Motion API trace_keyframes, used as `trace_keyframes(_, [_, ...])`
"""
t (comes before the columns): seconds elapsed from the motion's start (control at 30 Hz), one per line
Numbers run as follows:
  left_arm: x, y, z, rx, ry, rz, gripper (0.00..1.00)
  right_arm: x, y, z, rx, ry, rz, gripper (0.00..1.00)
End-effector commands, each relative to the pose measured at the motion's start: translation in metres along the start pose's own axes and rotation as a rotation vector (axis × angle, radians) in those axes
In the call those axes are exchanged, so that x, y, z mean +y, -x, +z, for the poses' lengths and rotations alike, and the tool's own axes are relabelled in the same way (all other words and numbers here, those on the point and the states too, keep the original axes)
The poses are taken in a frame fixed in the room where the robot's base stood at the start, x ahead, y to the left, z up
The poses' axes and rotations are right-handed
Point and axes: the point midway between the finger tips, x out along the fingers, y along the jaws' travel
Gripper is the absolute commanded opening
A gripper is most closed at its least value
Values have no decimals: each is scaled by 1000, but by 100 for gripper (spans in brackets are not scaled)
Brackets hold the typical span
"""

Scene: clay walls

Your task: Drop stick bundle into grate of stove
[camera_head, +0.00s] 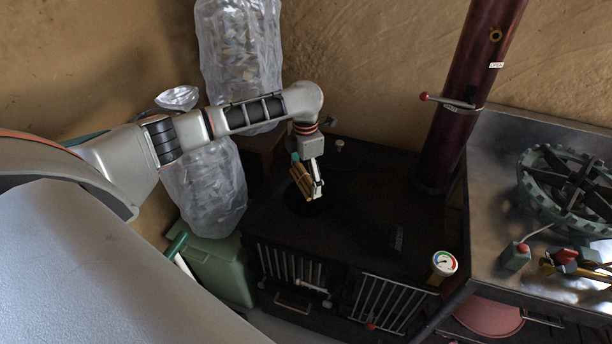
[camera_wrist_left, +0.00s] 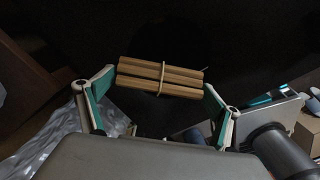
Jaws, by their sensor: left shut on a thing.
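A bundle of light brown sticks (camera_head: 301,182) tied with a pale band is held over the stove top in the head view. My left gripper (camera_head: 308,178) is shut on it. In the left wrist view the stick bundle (camera_wrist_left: 162,78) lies crosswise, its ends between the two teal-padded fingers. The black stove (camera_head: 365,215) stands below, with barred fronts at left (camera_head: 290,265) and right (camera_head: 392,302). A dark round patch shows on its top under the bundle; I cannot tell whether it is an open hole. My right gripper is in neither view.
A dark red stovepipe (camera_head: 466,110) with a red-knobbed lever rises at the stove's back right. A metal counter (camera_head: 500,170) with a green toothed wheel (camera_head: 570,185) is at right. Clear plastic bags (camera_head: 240,55) hang behind my left arm. A green bin (camera_head: 218,268) stands left of the stove.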

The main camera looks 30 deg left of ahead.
Motion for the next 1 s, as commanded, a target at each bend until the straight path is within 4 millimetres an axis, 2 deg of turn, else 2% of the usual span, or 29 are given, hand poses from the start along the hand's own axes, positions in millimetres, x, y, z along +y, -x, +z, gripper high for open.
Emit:
trace_keyframes(0.2, [0, 2, 0, -2, 0, 1, 69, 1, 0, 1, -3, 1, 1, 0])
trace_keyframes(0.23, [0, 2, 0, -2, 0, 1, 94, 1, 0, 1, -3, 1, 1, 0])
trace_keyframes(0.27, [0, 2, 0, -2, 0, 1, 100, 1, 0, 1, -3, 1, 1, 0])
trace_keyframes(0.53, [0, 1, 0, -1, 0, 0, 100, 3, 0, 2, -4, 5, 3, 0])
trace_keyframes(0.67, [0, 9, 1, -3, 1, 1, 100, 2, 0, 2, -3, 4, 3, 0])
trace_keyframes(0.77, [1, 24, 1, -4, -1, 2, 100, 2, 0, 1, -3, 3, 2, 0])
trace_keyframes(1.0, [1, 73, 1, -5, -2, 3, 100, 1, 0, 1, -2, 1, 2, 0])
